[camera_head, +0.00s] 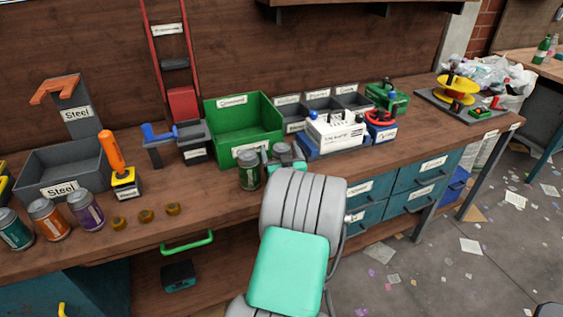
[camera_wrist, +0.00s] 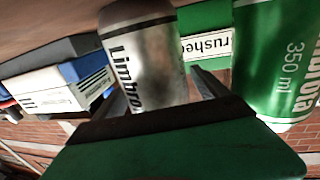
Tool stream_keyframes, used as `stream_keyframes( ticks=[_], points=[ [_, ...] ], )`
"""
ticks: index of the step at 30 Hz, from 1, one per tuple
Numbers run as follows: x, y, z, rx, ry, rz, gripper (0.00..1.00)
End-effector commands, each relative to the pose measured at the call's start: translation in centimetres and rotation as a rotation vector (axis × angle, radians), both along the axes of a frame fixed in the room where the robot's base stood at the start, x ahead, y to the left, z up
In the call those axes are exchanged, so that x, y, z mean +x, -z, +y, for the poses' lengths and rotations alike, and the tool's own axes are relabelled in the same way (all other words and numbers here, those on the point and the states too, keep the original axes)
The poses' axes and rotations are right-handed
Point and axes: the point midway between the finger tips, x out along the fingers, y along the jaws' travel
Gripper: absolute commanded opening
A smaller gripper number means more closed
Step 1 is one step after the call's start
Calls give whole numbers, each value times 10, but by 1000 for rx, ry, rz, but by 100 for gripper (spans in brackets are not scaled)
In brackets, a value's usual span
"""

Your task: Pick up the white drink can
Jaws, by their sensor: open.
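In the wrist view, the white drink can (camera_wrist: 146,62), silvery white with dark lettering, is in front of my gripper and appears to be in line with the space between its fingers. I cannot tell whether a finger touches it. A green can (camera_wrist: 277,60) is close on the right of the wrist view. In the head view, my gripper (camera_head: 284,161) is open and low over the bench, just right of the green can (camera_head: 249,171). The white can is largely or wholly hidden there by my gripper and arm.
A green bin (camera_head: 265,121) labelled "Crushed" stands behind my gripper. Right of it is a white box (camera_head: 336,132) by grey bins. Several cans, including an orange one (camera_head: 48,219), stand at the far left.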

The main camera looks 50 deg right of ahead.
Motion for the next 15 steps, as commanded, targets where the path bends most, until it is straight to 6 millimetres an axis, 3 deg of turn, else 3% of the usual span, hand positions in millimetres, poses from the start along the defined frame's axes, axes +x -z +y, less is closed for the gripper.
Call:
stream_keyframes(
  ticks=[2, 15],
  points=[
    [-1, 0, 0, 0, 1, 0, 84],
    [-2, 0, -1, -1, 3, 1, 49]
  ],
)
